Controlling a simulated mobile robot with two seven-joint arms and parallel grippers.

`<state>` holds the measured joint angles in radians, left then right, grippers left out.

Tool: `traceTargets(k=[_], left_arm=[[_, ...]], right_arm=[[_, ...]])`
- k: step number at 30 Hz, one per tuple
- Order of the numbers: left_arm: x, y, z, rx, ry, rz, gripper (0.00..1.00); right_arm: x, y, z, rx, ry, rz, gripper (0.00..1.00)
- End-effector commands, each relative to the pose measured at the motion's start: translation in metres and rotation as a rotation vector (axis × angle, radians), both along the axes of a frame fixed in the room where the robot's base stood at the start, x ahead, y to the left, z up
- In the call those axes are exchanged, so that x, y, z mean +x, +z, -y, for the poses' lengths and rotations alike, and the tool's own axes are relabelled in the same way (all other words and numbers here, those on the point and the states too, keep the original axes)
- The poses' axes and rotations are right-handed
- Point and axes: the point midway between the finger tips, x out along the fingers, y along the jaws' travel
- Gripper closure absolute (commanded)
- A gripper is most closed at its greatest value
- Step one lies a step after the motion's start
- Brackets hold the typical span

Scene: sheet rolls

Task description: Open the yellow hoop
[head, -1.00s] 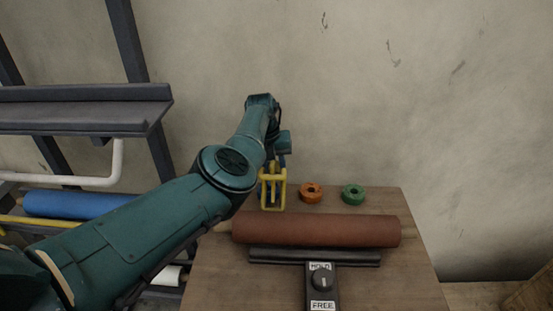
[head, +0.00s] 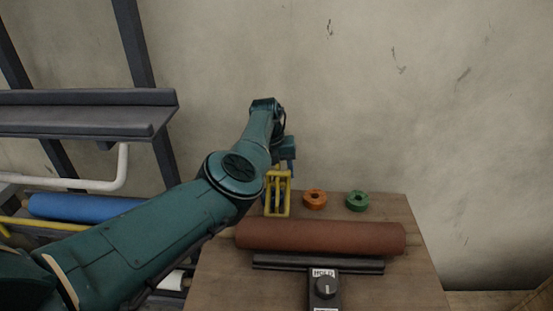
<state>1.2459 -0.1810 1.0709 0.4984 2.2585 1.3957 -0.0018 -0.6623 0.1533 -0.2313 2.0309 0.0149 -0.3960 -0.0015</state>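A yellow bar (head: 66,226), the only yellow hoop-like part I see on the rack, runs in front of the blue roll (head: 82,206) at the lower left. My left arm crosses in front of it and hides its right part. My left gripper (head: 278,196) is at the far end of that arm, above the back left of the wooden table, well to the right of the yellow bar. A yellow rectangular frame shows there; I cannot tell whether it is all gripper, or how far the fingers are apart. My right gripper is not in view.
A brown roll (head: 320,237) lies across the table (head: 390,285). Behind it are an orange ring (head: 315,199) and a green ring (head: 357,201). A HOLD dial (head: 325,287) stands in front. A white hoop (head: 90,184) and dark shelf (head: 80,120) are at left.

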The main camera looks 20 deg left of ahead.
Motion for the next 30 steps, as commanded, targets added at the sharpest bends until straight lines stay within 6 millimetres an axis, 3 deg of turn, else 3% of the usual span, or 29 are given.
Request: traceTargets(k=[5, 12, 18, 23, 30], left_arm=[[-0.002, 0.026, -0.002, -0.001, 0.003, 0.005, 0.50], [-0.010, 0.079, -0.009, -0.003, 0.001, 0.006, 0.50], [-0.014, 0.111, -0.013, -0.001, 0.000, 0.003, 0.50], [-0.016, 0.123, -0.015, -0.001, -0.001, 0.001, 0.50], [-0.017, 0.126, -0.015, -0.001, -0.001, -0.001, 0.50]], right_arm=[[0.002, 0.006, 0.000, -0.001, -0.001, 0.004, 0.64], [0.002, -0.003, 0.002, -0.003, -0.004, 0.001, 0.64], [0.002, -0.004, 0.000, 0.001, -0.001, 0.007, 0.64], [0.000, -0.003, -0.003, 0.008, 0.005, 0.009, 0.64], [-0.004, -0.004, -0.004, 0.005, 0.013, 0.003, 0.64]])
